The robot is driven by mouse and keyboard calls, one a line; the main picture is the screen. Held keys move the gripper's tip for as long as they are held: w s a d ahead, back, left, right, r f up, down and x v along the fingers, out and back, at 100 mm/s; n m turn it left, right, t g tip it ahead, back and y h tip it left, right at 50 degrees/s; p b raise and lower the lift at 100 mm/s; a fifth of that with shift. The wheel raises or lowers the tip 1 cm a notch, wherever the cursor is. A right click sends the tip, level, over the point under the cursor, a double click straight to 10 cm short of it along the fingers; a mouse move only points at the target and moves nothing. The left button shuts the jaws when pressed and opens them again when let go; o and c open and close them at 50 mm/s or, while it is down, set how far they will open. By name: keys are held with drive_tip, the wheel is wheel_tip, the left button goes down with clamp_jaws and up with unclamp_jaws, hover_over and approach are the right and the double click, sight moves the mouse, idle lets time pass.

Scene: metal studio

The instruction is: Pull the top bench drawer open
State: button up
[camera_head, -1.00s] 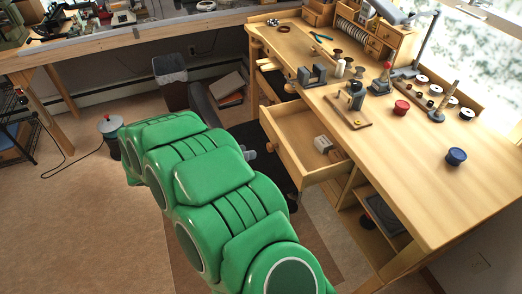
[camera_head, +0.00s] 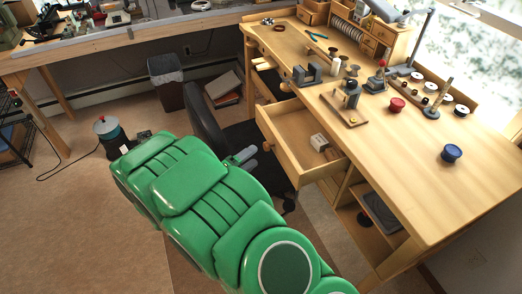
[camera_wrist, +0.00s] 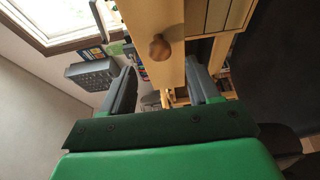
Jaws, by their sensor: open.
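A wooden bench drawer (camera_head: 279,143) directly under the bench top stands pulled out, its inside showing. It holds a small white box (camera_head: 319,142) and a wooden piece. Its round wooden knob (camera_head: 267,146) is on the front; a round knob (camera_wrist: 158,47) also shows in the wrist view, beyond and between the fingertips. My gripper (camera_head: 244,155) is in front of the drawer, apart from the knob. In the wrist view my gripper (camera_wrist: 161,80) has its two grey fingers wide apart, with nothing between them.
The workbench (camera_head: 420,165) carries spools, a lamp and small tools. A dark chair (camera_head: 207,118) stands close behind my gripper. A bin (camera_head: 166,82) and books (camera_head: 224,90) are farther back. A corded pot (camera_head: 106,128) stands on the floor at left. Open floor lies at lower left.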

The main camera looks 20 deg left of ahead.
sight(265, 148)
drive_tip(key=shift+x, duration=2.65)
clamp_jaws()
